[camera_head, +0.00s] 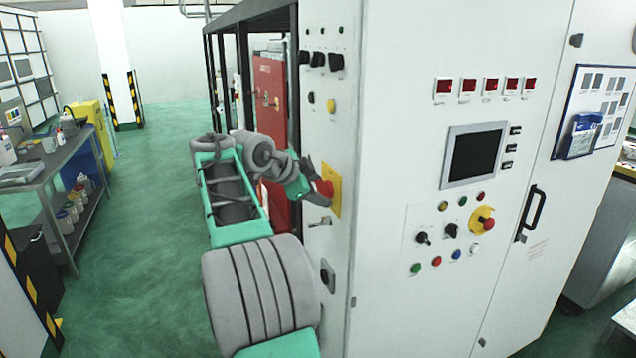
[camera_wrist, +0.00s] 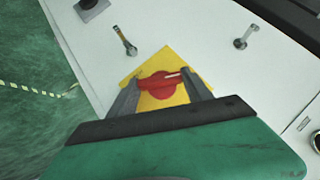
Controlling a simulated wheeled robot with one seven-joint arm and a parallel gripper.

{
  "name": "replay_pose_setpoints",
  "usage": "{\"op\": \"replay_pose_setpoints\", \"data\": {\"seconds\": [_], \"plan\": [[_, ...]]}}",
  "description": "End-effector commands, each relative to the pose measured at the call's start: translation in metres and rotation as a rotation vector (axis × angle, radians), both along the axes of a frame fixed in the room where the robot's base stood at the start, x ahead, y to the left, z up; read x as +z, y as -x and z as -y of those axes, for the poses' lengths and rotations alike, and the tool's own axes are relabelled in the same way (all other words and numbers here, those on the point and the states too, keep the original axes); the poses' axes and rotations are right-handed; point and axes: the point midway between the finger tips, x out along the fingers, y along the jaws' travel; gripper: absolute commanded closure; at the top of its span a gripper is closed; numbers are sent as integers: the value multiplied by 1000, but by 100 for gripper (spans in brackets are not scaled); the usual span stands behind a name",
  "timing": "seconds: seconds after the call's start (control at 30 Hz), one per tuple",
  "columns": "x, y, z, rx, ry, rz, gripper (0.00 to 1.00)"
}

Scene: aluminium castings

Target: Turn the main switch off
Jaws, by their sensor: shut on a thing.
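The main switch is a red rotary handle on a yellow plate, on the narrow side face of the white cabinet. The red handle (camera_wrist: 160,84) lies between my two fingers in the wrist view, roughly crosswise to them. The yellow plate (camera_wrist: 198,88) shows around it. In the head view the red handle (camera_head: 325,188) is partly hidden by my gripper (camera_head: 315,183), and the plate (camera_head: 335,190) shows beside it. My gripper (camera_wrist: 160,98) is shut on the red handle, with a finger at each side of it.
The white cabinet (camera_head: 400,280) carries a screen (camera_head: 474,155), a red emergency button on yellow (camera_head: 482,219) and a door handle (camera_head: 530,212). Two small metal latches (camera_wrist: 124,40) (camera_wrist: 246,36) flank the plate. A workbench (camera_head: 55,165) stands left; the green floor between is clear.

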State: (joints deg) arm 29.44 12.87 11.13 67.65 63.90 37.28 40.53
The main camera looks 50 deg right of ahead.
Motion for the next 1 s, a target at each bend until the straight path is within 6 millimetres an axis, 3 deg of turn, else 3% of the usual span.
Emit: {"op": "replay_pose_setpoints", "data": {"seconds": [0.37,0.4,0.67,1.0], "plan": [[-3,0,0,0,-6,-8,82],[-3,0,0,0,-6,-8,41],[-2,0,0,-1,-4,-7,20],[5,-2,-8,2,-2,-4,20]]}}
